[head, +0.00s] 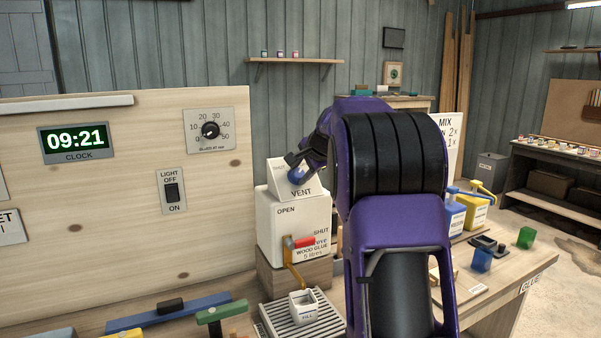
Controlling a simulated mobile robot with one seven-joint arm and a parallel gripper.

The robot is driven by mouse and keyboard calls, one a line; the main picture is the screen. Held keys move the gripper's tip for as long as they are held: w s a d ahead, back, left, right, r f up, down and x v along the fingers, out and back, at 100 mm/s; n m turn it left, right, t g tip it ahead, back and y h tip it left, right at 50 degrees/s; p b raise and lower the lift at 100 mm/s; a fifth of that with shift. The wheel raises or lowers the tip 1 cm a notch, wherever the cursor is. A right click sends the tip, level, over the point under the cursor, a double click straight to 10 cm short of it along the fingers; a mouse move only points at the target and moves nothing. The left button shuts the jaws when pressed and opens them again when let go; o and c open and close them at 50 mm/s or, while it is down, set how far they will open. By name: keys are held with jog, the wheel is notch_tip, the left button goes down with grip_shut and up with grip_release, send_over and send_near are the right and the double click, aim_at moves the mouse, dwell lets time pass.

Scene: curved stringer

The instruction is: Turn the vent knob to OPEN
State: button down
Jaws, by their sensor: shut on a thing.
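The blue vent knob (296,176) sits on the sloped white face of the vent housing (277,185), above the word VENT. The housing stands on top of the white wood glue container (280,232). My gripper (294,167) is at the knob and shut on it, reaching in from the right. The fingers cover part of the knob, and its pointer cannot be made out. My purple arm hides the right part of the housing and any OPEN mark there.
A red lever (305,242) and a yellow spout are on the container's front, with the words OPEN and SHUT. A white cup (303,306) stands below on a slatted grate (275,319). A wooden panel is at left. Blue and yellow bottles (474,212) stand right of my arm.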

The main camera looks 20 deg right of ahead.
jog(key=shift+c, duration=1.9)
grip_release()
jog(key=v, duration=1.7)
jog(key=shift+s, duration=0.2)
jog(key=shift+w, duration=0.1)
